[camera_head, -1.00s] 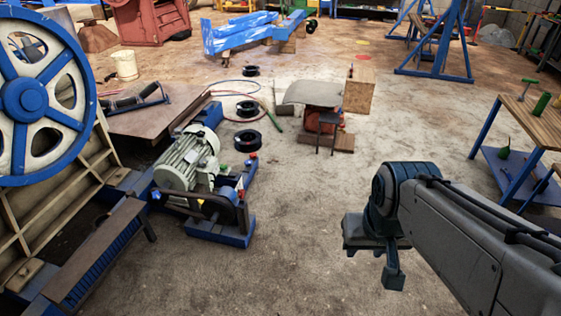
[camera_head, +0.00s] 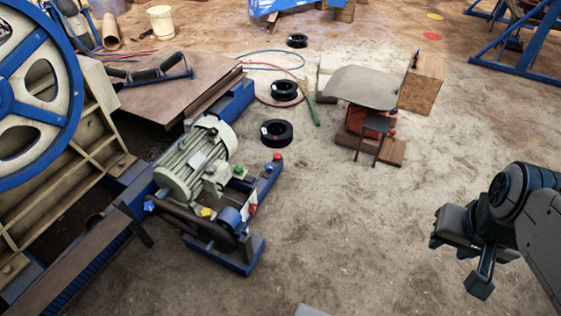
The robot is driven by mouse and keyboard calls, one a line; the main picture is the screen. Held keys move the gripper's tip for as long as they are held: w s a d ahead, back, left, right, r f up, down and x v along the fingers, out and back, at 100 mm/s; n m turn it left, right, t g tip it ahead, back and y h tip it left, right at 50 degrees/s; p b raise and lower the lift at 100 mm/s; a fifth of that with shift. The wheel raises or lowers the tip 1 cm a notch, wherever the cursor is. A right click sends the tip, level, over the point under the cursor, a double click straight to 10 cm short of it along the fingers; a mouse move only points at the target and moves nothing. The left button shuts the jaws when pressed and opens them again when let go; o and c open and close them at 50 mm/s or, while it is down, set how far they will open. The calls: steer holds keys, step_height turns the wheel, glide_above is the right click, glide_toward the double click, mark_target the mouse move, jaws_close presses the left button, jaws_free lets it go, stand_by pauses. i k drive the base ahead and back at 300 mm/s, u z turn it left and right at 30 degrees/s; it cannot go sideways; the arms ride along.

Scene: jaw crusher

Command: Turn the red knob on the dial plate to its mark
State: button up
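A small red knob (camera_head: 277,157) shows at the far end of the blue machine frame (camera_head: 258,190), beside the grey-green motor (camera_head: 196,157). A small red and white part (camera_head: 253,203) sits nearer on the same frame. I cannot tell which of them, if either, is on the dial plate, and no mark is readable at this size. My gripper (camera_head: 466,258) hangs at the lower right, over bare floor and well apart from the machine. It seems to hold nothing, but its finger opening cannot be made out.
A large blue and cream flywheel (camera_head: 38,95) stands at the left. Black coils (camera_head: 277,133) and hoses lie behind the motor. A low stand with a grey sheet (camera_head: 361,87) and a wooden box (camera_head: 421,85) are further back. The floor between machine and arm is clear.

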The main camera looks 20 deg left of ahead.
mark_target(252, 208)
steer(key=u, duration=0.55)
steer(key=i, duration=1)
steer(key=u, duration=1.45)
steer(key=i, duration=0.45)
steer(key=u, duration=0.3)
